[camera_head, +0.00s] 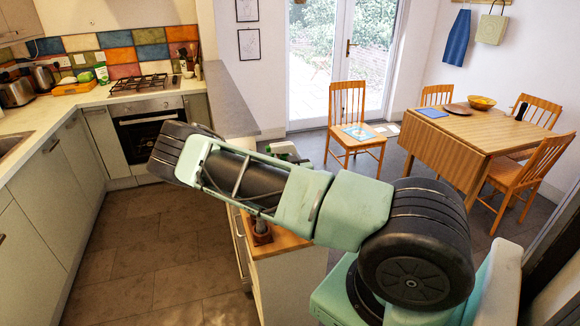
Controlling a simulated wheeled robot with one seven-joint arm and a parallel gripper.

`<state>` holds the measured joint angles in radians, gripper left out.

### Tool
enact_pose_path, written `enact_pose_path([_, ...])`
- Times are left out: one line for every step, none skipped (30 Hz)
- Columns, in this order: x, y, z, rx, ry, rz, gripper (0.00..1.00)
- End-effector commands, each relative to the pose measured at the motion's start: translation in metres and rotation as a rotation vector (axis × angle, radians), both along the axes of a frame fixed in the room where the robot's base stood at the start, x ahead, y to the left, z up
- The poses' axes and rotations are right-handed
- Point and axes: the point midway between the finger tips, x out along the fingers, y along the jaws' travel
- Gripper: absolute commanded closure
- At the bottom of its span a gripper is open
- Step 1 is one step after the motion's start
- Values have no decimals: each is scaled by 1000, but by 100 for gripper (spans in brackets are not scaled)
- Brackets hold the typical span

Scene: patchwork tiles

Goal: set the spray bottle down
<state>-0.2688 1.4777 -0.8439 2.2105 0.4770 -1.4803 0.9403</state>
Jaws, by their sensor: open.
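I cannot make out the spray bottle for certain. A small green and white thing (283,149) shows just above my arm, its lower part hidden behind the arm; I cannot tell what it is. A green and white container (101,73) stands on the far left counter, too small to identify. My mint and black arm crosses the middle of the view and hides much of the surface behind it. My gripper is not visible.
A wooden worktop (286,243) lies below my arm, with a dark brown object (261,231) on it. The left counter (50,116) holds a toaster (16,93) and an orange tray (73,88). A wooden table (470,129) with chairs stands right. The tiled floor (150,255) is clear.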

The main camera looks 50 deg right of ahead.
Motion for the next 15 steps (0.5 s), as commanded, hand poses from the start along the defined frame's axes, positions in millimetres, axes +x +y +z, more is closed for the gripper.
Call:
enact_pose_path([-6,3,-3,1,2,-2,49])
enact_pose_path([-10,6,-4,1,0,-3,49])
enact_pose_path([-15,10,-4,1,0,-3,49])
enact_pose_path([-20,13,-5,2,1,-3,49])
enact_pose_path([-25,17,-5,2,1,-2,49])
enact_pose_path([-33,21,-6,2,2,-3,49])
enact_pose_path([-38,25,-6,2,1,-3,49])
enact_pose_path([-44,29,-6,1,2,-3,49])
enact_pose_path([-51,34,-6,2,2,-3,49])
enact_pose_path([-56,37,-6,2,2,-2,49])
enact_pose_path([-62,40,-6,2,2,-3,49])
enact_pose_path([-68,45,-5,2,2,-2,49])
enact_pose_path([-72,48,-5,2,2,-2,49])
enact_pose_path([-77,51,-5,1,3,-2,49])
enact_pose_path([-82,54,0,2,3,-2,49])
